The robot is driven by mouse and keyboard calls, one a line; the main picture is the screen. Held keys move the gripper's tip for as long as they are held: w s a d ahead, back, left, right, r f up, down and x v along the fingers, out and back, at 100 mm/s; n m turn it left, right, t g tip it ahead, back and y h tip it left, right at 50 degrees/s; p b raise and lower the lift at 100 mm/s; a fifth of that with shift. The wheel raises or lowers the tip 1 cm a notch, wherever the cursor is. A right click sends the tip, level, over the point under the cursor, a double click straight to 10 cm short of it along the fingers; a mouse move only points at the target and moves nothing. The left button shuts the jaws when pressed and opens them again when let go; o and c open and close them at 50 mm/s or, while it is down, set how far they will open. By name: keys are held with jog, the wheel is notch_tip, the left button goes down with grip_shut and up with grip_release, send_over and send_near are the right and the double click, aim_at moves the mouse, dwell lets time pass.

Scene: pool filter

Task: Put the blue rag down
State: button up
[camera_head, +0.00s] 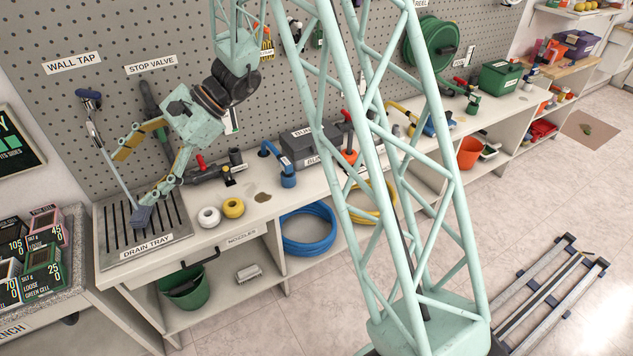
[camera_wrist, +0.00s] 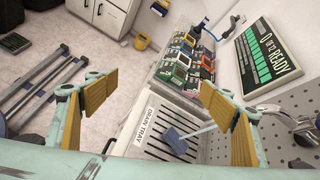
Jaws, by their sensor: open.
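A small blue-grey piece (camera_head: 142,216), which looks like the blue rag, lies on the slotted drain tray (camera_head: 182,236). It also shows in the wrist view (camera_wrist: 174,140), with a pale rod running up to it; I cannot tell whether they touch. My gripper (camera_head: 138,174) is open above the tray. In the head view its lower finger overlaps the area just above the blue piece. In the wrist view my gripper (camera_wrist: 154,86) has its yellow pads wide apart, with nothing held between them.
A wall tap (camera_head: 88,98) stands behind the tray. White and yellow tape rolls (camera_head: 233,208) sit to its right. A green bucket (camera_head: 184,288) is below. Pegboard closes off the back.

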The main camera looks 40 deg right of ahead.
jog(key=s+d+r+n+g+h, duration=0.15)
jog(key=s+r+n, duration=0.25)
jog(key=s+r, duration=0.55)
jog(key=s+d+r+n+t+h, duration=0.1)
jog(key=s+d+r+n+h, duration=0.2)
jog(key=s+d, duration=0.3)
jog(key=s+d+r+n+t+h, duration=0.2)
jog(key=s+d, duration=0.5)
jog(key=s, duration=0.9)
jog(key=s+d+r+n+t+h, duration=0.1)
jog(key=s+d+r+n+h, duration=0.2)
jog(key=s, duration=0.8)
jog(key=d+n+h, duration=0.2)
jog(key=d, duration=0.2)
jog(key=shift+s+r, duration=0.35)
jog(key=shift+r, duration=0.05)
jog(key=shift+a, duration=0.1)
jog(key=shift+c, duration=0.4)
